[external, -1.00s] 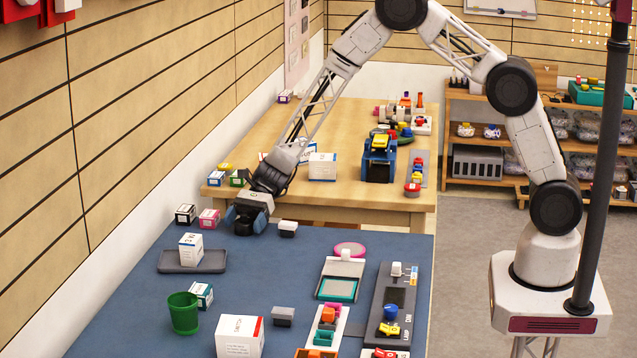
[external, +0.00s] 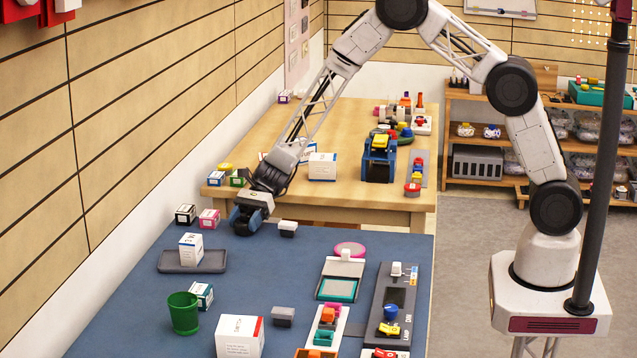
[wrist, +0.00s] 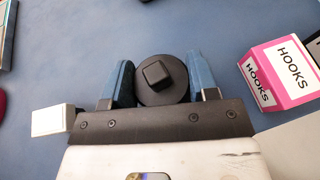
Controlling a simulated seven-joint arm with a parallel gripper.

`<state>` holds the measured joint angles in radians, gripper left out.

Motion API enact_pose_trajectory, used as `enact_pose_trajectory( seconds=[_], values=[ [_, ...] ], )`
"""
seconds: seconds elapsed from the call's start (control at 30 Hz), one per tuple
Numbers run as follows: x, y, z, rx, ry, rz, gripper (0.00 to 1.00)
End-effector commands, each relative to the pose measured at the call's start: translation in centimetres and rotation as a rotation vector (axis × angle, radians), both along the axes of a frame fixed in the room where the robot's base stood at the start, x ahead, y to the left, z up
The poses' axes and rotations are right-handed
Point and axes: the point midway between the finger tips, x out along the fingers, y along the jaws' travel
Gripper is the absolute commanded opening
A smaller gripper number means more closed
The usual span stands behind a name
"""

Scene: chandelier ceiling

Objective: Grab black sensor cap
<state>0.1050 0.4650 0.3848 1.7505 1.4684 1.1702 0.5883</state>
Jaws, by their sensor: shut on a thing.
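The black sensor cap (wrist: 162,80) is a round dark disc with a square knob on top, seen in the wrist view between the blue fingers of my gripper (wrist: 160,76). The fingers are shut on its left and right sides. In the external view my gripper (external: 246,222) is low over the far left part of the blue table, and it mostly hides the cap there.
A white block (external: 288,228) stands just right of my gripper. A pink hooks box (external: 209,219) and a black-and-white box (external: 185,214) stand to its left. A grey tray (external: 215,263) with a white box is nearer. The blue table (external: 270,265) is clear at its middle.

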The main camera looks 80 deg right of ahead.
Motion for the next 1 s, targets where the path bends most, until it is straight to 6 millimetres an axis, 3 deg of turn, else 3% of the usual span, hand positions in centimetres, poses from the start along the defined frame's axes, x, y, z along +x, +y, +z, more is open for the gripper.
enact_pose_trajectory(
  seconds=[0.27,0.7,1.0],
  values=[
    [0.0,0.0,2.2,-0.001,-0.002,0.000,0.31],
    [0.0,0.0,8.2,0.000,-0.001,-0.001,0.31],
    [0.0,0.0,9.8,0.000,0.000,0.000,0.31]
  ],
)
